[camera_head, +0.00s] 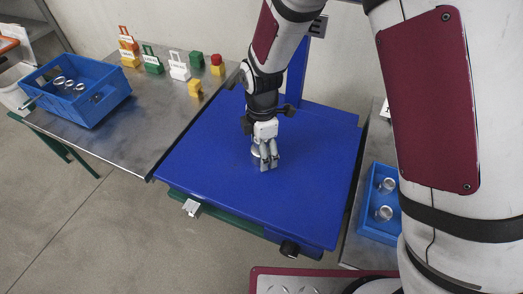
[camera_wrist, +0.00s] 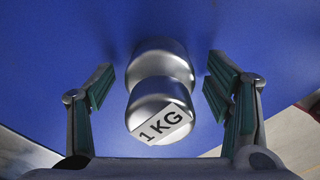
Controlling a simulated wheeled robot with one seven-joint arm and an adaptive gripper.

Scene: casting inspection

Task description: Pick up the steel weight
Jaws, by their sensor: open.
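The steel weight (camera_wrist: 160,92) is a shiny silver piece with a narrowed waist and a "1 KG" label on its near end. In the wrist view it lies between the two green-padded fingers of my gripper (camera_wrist: 160,93). The fingers are open, with blue surface showing between each finger and the weight. In the head view my gripper (camera_head: 265,162) points down over the blue platform (camera_head: 310,200). There the weight is mostly hidden behind the fingers.
A blue crate (camera_head: 112,98) with several metal parts stands on the left steel table (camera_head: 140,140). A smaller blue bin (camera_head: 368,222) with metal parts is at the right. The platform around my gripper is clear.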

